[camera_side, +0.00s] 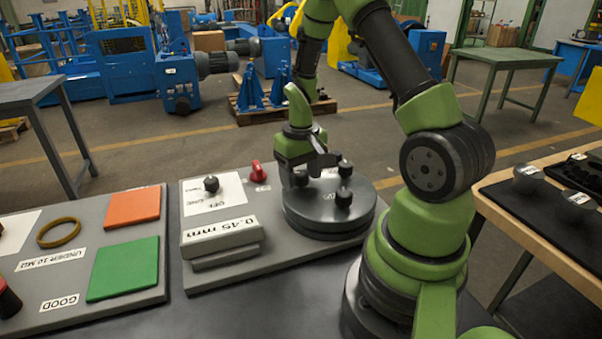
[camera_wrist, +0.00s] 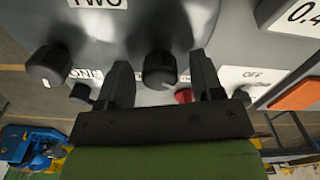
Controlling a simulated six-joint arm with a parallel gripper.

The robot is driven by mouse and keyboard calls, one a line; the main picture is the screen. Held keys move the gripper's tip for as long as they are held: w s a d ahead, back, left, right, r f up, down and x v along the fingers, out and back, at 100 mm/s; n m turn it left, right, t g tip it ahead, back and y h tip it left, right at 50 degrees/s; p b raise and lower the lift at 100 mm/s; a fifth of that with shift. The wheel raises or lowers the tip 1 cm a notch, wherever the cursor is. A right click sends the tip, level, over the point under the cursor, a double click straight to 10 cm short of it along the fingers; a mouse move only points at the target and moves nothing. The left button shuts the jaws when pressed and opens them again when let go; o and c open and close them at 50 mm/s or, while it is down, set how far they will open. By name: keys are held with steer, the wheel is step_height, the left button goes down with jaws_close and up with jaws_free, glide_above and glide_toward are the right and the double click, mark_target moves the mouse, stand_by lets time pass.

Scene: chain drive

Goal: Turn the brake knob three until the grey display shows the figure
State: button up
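The grey display (camera_side: 222,238) stands at the front of the grey board in the side view and reads 0.45 mm. Behind it, a round dark drum (camera_side: 325,222) carries black knobs, two plainly seen at its right (camera_side: 343,197) and back right (camera_side: 345,169). My gripper (camera_side: 314,166) is low over the drum's left part, pointing down.
Another black knob (camera_wrist: 48,65) is left of my fingers in the wrist view, near a TWO label (camera_wrist: 97,3). A red knob (camera_side: 258,170) and a black selector knob (camera_side: 211,184) sit on the board. Orange (camera_side: 132,208) and green (camera_side: 123,268) pads lie left.

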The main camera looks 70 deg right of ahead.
mark_target(301, 173)
step_height(301, 173, up, 10)
steer(key=shift+f, duration=0.1)
stand_by(0.5)
steer(key=s+a+r+t, duration=0.2)
steer(key=s+a+r, duration=0.1)
steer(key=a, duration=0.3)
steer(key=s+a+r+n+t+y, duration=0.1)
steer(key=s+a+r+t, duration=0.1)
steer(key=a+r, duration=0.4)
steer(key=s+a+r+n+t+y, duration=0.1)
steer(key=s+a+r+t, duration=0.2)
steer(key=a, duration=0.3)
steer(key=shift+s+r, duration=0.7)
steer(key=shift+s, duration=0.05)
steer(key=shift+d, duration=0.1)
